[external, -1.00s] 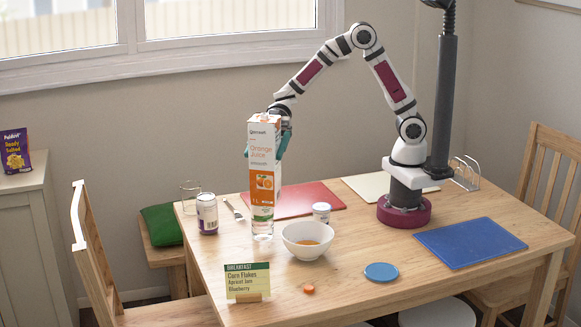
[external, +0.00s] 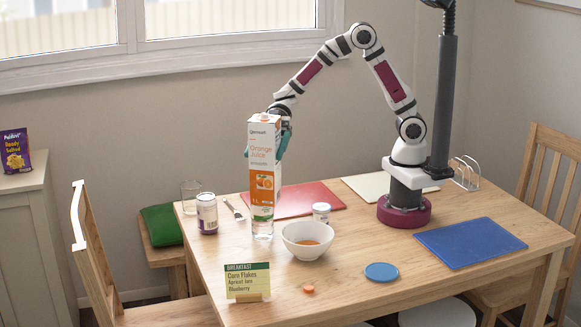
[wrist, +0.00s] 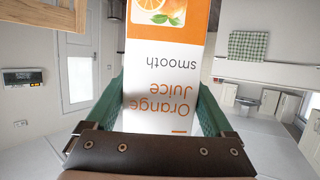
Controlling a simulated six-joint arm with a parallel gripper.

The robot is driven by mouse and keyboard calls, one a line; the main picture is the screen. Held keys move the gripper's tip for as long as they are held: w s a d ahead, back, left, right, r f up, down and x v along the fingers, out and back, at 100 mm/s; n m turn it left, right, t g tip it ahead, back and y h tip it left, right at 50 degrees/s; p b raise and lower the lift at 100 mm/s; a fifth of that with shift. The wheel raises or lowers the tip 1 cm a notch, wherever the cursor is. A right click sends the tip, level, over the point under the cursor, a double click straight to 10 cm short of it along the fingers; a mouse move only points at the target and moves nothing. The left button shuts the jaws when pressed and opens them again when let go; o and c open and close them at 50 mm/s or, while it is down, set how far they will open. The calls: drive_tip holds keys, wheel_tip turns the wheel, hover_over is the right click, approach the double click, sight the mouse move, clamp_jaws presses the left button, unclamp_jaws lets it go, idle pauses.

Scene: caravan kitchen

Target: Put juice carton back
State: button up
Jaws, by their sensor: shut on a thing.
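The juice carton (external: 261,165) is white and orange, marked Orange Juice, with an orange cap on top. It stands upright above the left part of the table. My gripper (external: 281,138) is shut on it from behind, its teal fingers partly hidden by the carton. In the wrist view the carton (wrist: 165,70) fills the space between both fingers, its print upside down. A clear glass (external: 262,230) shows at the carton's lower end; I cannot tell whether they touch or whether the carton's base rests on anything.
A red mat (external: 308,200) lies behind. A blue mat (external: 470,243) on the right is bare.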

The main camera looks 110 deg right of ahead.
drive_tip(key=shift+w+a, duration=0.1)
drive_tip(key=w+a+m+t+h, duration=0.3)
drive_tip(key=w+a, duration=0.1)
drive_tip(key=w, duration=0.3)
wheel_tip(320, 180, down, 15)
drive_tip(key=w+a+m+t+h, duration=0.1)
drive_tip(key=a+m+t+h, duration=0.1)
drive_tip(key=m+h, duration=0.1)
drive_tip(key=shift+w+m, duration=0.25)
drive_tip(key=shift+m, duration=0.05)
drive_tip(key=o, duration=1.5)
